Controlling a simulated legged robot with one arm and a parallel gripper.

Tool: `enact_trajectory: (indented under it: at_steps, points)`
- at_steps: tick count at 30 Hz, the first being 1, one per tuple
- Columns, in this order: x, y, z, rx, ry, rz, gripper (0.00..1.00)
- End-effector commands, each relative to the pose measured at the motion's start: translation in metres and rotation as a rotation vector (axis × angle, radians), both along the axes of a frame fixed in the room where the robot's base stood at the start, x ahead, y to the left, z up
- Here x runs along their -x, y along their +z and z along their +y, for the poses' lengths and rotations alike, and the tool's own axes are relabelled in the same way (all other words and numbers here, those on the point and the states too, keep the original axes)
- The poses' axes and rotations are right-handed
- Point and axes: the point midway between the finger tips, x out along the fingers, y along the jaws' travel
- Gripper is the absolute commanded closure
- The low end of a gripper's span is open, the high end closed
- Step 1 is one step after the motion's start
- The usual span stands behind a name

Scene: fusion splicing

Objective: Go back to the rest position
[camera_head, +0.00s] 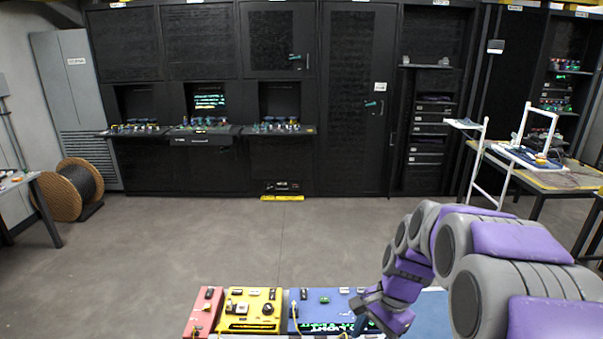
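My gripper (368,306) is at the bottom of the view, right of centre, at the end of my purple and grey arm. It is over or in front of the right part of a blue panel (310,296) with small knobs and green lit lettering. From this angle I cannot tell whether it touches the panel. The fingers are dark and small, and their opening is not clear. No held object can be made out.
A yellow panel (252,299) and a red panel (203,305) lie left of the blue one. Black cabinets (180,165) line the back wall. A cable spool (62,195) stands at left, a table (560,181) with a white frame at right. The middle floor is clear.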

Motion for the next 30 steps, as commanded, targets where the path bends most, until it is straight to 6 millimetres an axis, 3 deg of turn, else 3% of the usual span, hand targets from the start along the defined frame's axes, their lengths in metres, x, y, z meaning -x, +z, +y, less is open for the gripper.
enact_trajectory:
  at_steps: [10,21,25,30]
  points:
    - [0.117,0.025,0.016,0.062,0.416,-0.052,0.40]
    - [0.232,0.019,0.010,0.108,0.823,-0.067,0.40]
    - [0.257,0.014,0.007,0.115,0.908,-0.066,0.40]
    - [0.268,0.011,0.005,0.119,0.954,-0.065,0.40]
